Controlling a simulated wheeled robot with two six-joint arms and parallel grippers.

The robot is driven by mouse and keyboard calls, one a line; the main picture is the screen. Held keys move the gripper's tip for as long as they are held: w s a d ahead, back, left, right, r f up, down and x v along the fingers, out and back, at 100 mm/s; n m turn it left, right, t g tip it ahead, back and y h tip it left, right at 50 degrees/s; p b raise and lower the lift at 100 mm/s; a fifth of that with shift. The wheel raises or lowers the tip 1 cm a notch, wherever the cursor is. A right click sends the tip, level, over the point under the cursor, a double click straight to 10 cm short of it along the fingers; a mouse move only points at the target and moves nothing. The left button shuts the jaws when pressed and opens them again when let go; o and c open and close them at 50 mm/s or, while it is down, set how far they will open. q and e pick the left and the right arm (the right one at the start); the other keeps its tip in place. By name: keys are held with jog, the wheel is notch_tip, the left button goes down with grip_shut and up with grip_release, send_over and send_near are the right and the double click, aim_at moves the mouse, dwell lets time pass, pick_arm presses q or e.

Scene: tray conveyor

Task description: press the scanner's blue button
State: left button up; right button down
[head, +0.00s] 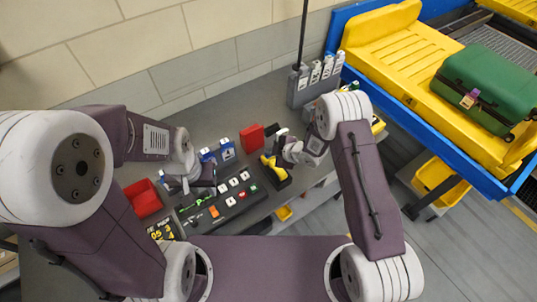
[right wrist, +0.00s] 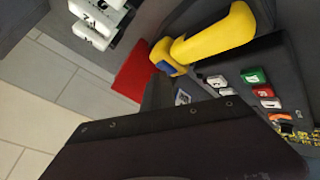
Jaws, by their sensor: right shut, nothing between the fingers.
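The yellow scanner (head: 276,172) stands on a dark base on the grey counter, right of the button console. It shows larger in the right wrist view (right wrist: 225,32), with a small blue patch (right wrist: 168,68) at its left end, probably the blue button. My right gripper (head: 281,141) is shut and empty, just above and beside the scanner in the head view; I cannot tell whether it touches. My left gripper (head: 180,184) hangs over the console's left side; its fingers are too small to read.
The console (head: 232,204) carries several coloured buttons. A red box (head: 252,137) and blue-and-white items (head: 226,149) stand behind it. A red tray (head: 142,198) is at left. A grey rack (head: 300,92) holds white tags. A yellow tray (head: 400,70) with a green suitcase (head: 490,80) is at right.

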jog(key=shift+r+p, duration=0.6)
jog(key=shift+r, duration=0.2)
jog(key=shift+r, duration=0.1)
notch_tip(320, 180, up, 5)
jog(key=p, duration=0.4)
dwell(0.6)
